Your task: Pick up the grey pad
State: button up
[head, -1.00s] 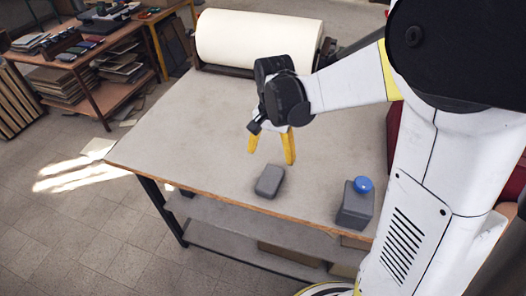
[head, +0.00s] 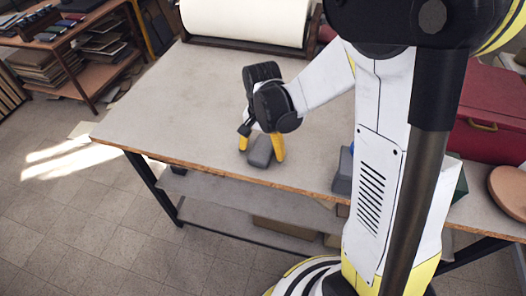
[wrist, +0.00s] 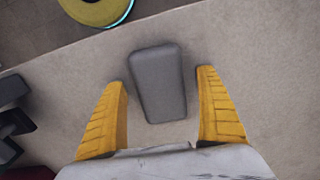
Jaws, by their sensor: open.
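The grey pad (head: 260,152) lies on the table (head: 160,110) close to its front edge. It is a small rounded block. In the wrist view the whole top of the pad (wrist: 158,83) shows between my two yellow fingers, with a gap on each side. My gripper (head: 261,146) is open and points down over the pad, one finger at each side of it in the head view. The wrist view shows the open gripper (wrist: 164,105) too. I cannot tell exactly how high the fingertips are above the table.
A dark grey block (head: 343,172) is partly hidden behind my arm, to the right of the pad. A large paper roll (head: 247,20) lies at the back. A red case (head: 492,110) and a round brown object (head: 509,190) are at the right. The table's left part is clear.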

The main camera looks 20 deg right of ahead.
aim_at(264, 149)
jog(key=c, duration=1.3)
jog(key=shift+r, duration=0.2)
jog(key=r+p, duration=0.1)
jog(key=r, duration=0.1)
jog(key=r+p, duration=0.1)
jog(key=r, duration=0.1)
jog(key=shift+s+d+r, duration=0.15)
jog(key=shift+s+r, duration=0.05)
jog(key=shift+r, duration=0.1)
jog(key=s+d+r+p, duration=0.3)
jog(key=s+d+r, duration=0.3)
jog(key=s+d, duration=0.1)
jog(key=shift+s+p, duration=0.3)
jog(key=shift+s, duration=0.5)
jog(key=shift+d, duration=0.1)
